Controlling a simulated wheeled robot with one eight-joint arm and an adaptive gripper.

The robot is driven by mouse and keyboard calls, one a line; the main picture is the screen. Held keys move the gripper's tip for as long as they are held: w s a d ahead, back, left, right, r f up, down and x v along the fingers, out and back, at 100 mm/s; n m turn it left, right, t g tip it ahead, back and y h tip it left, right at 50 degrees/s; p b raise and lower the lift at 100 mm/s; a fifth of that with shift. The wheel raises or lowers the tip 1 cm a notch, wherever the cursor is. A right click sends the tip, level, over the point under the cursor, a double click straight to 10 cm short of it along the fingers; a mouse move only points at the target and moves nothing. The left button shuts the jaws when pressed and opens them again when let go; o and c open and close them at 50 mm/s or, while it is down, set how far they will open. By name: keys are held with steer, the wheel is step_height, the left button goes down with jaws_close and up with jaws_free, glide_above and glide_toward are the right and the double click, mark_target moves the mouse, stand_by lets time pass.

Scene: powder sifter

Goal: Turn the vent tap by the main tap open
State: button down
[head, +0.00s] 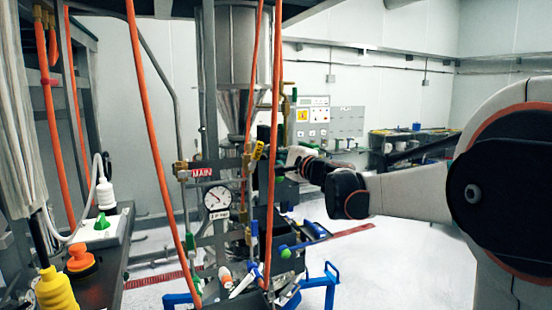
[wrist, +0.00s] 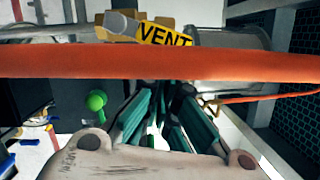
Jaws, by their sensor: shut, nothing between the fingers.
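The vent tap has a yellow lever marked VENT (wrist: 165,34), near the top of the wrist view. In the head view it is a small yellow piece (head: 258,150) on the pipework, right of the red MAIN label (head: 202,172) and the round gauge (head: 217,198). An orange hose (wrist: 150,62) crosses the wrist view between the lever and my gripper. My gripper (wrist: 162,105) is shut and empty, with its dark green fingers below the hose in that view. In the head view my gripper (head: 290,158) is just right of the pipework and hoses, apart from the lever as far as I can see.
Orange hoses (head: 160,150) hang in front of the pipework. A steel hopper (head: 235,45) stands behind it. A green knob (head: 286,253) is low down, above a blue frame (head: 330,285).

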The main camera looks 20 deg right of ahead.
steer(key=shift+a+r+n+g, duration=0.15)
steer(key=shift+a+r+n, duration=0.2)
steer(key=shift+n, duration=0.4)
steer(key=shift+a+r+n+g, duration=0.15)
steer(key=shift+a+r+n, duration=0.2)
steer(key=shift+n, duration=0.4)
steer(key=shift+d, duration=0.1)
